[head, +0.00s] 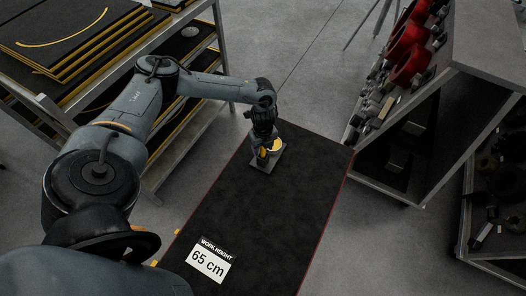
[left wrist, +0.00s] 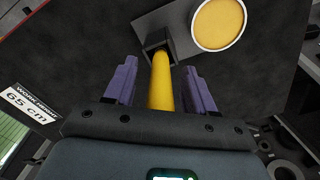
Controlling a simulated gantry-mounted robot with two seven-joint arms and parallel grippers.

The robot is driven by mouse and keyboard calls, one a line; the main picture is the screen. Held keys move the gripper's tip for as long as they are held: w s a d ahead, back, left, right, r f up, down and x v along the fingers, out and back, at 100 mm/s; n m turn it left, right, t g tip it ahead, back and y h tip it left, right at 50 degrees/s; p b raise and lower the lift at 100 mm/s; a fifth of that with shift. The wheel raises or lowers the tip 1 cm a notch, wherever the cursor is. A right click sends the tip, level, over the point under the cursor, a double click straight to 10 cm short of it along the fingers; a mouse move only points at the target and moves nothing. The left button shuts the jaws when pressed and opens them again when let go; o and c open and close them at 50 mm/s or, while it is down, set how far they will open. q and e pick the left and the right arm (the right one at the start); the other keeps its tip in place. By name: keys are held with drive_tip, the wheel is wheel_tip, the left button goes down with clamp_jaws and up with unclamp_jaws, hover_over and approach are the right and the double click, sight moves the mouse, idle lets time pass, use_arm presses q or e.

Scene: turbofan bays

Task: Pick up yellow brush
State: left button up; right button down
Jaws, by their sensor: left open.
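The yellow brush shows in the left wrist view as a yellow handle (left wrist: 161,82) standing up from a small dark square holder on a grey plate (left wrist: 172,20). My left gripper (left wrist: 158,80) is open, with one purple finger on each side of the handle. The handle lies between the fingers, and I cannot tell whether either touches it. In the head view, my left gripper (head: 265,150) points down over the grey plate (head: 266,160), hiding most of the brush. My right gripper is not in view.
A round yellow dish (head: 276,145) sits on the plate beside the holder. The plate rests on a black mat (head: 240,215) with a "65 cm" label (head: 208,262). A shelf rack (head: 185,125) stands left; a rack of red and metal parts (head: 420,110) stands right.

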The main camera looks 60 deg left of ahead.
use_arm(q)
drive_tip(key=shift+c, duration=0.2)
clamp_jaws()
drive_tip(key=shift+r, duration=0.15)
